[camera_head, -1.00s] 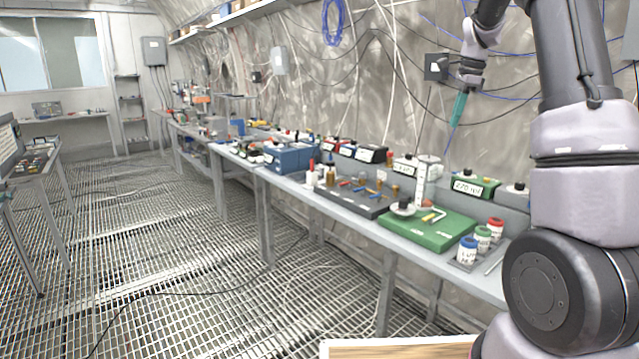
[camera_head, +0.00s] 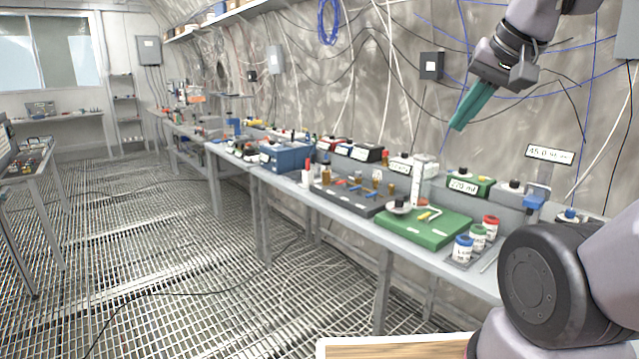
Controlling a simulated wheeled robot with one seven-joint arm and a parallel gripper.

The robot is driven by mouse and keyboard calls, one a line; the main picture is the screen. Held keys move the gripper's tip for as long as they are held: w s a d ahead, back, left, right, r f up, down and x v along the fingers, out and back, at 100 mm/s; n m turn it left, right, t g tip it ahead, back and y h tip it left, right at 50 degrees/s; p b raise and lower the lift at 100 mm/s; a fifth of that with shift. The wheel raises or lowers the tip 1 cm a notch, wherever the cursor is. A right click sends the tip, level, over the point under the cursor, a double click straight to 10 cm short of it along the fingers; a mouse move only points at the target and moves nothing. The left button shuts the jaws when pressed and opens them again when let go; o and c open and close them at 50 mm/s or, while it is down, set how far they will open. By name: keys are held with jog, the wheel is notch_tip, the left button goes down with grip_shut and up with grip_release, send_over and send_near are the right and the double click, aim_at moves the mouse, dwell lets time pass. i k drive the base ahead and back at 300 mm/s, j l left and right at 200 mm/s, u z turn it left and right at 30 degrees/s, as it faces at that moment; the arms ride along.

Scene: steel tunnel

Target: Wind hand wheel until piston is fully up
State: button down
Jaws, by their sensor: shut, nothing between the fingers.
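My gripper (camera_head: 458,125) has teal fingers, shut and empty. It hangs tilted in the air in front of the tunnel wall, above the bench and clear of everything on it. Below it on the bench lies a green board (camera_head: 448,228). The board carries a small pale round disc (camera_head: 397,208) that may be the hand wheel, a white upright scale (camera_head: 415,188) and a yellow crank-like piece (camera_head: 431,214). I cannot make out the piston or its height at this size.
White jars (camera_head: 463,249) with coloured lids stand at the board's right. A black board (camera_head: 347,196) with brass pieces and a blue box (camera_head: 287,157) lie to its left. A sign (camera_head: 549,154) and a green meter (camera_head: 470,186) stand behind.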

aim_at(398, 206)
jog(key=i+l+u, duration=0.1)
jog(key=i, duration=0.4)
jog(key=i+l, duration=0.3)
jog(key=i, duration=0.2)
jog(key=j+u, duration=0.05)
